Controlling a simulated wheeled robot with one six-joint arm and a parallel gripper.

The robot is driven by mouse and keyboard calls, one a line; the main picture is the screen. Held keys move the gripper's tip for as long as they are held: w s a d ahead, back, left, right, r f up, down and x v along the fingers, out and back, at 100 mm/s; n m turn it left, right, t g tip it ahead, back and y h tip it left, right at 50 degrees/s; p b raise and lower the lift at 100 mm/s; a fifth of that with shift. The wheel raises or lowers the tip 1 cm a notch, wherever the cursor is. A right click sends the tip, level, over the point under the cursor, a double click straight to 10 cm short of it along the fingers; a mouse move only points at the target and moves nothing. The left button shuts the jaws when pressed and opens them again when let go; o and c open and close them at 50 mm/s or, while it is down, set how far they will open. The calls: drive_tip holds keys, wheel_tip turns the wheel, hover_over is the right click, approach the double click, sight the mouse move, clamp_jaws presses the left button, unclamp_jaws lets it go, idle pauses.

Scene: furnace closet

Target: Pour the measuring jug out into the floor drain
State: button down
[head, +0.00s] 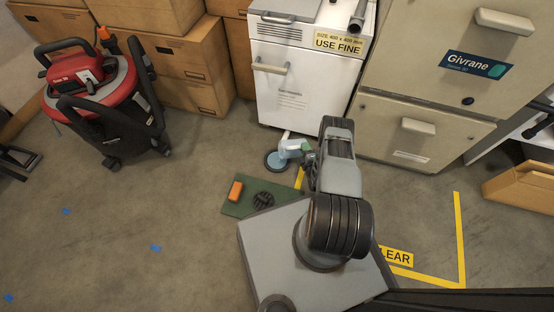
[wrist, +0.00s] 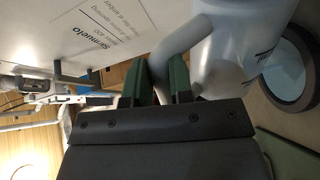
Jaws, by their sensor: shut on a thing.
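The pale blue-grey measuring jug (head: 291,147) is in front of the white cabinet in the head view. In the wrist view the jug (wrist: 222,62) fills the upper right. My gripper (head: 308,148) is shut on the jug's handle, with green fingers on both sides of it in the wrist view (wrist: 158,80). A round dark-rimmed disc with a blue-grey middle, which looks like the floor drain (head: 275,162), lies just below and left of the jug. It also shows in the wrist view (wrist: 288,80). The jug's contents and exact tilt cannot be told.
A green mat (head: 233,209) with an orange block (head: 236,191) and a black item (head: 264,199) lies near my base. The white cabinet (head: 285,85) and beige furnace (head: 425,120) stand behind. A red vacuum (head: 90,85) stands left. Floor at left is mostly clear.

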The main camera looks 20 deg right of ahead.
drive_tip(key=shift+w+a+r+n+p, duration=0.1)
drive_tip(key=shift+a+r+n+p, duration=0.75)
drive_tip(key=shift+a+n, duration=0.2)
idle(0.7)
drive_tip(key=d+f+m+b, duration=0.2)
drive_tip(key=d+m+b, duration=0.1)
drive_tip(key=d+m, duration=0.3)
drive_tip(key=s+d+f+m+y+b, duration=0.1)
drive_tip(key=d+f+m+b, duration=0.2)
drive_tip(key=d+m, duration=0.4)
drive_tip(key=shift+f+m+b, duration=0.2)
drive_tip(key=shift+m+b, duration=0.45)
drive_tip(key=shift+m, duration=1.5)
drive_tip(key=shift+r, duration=0.1)
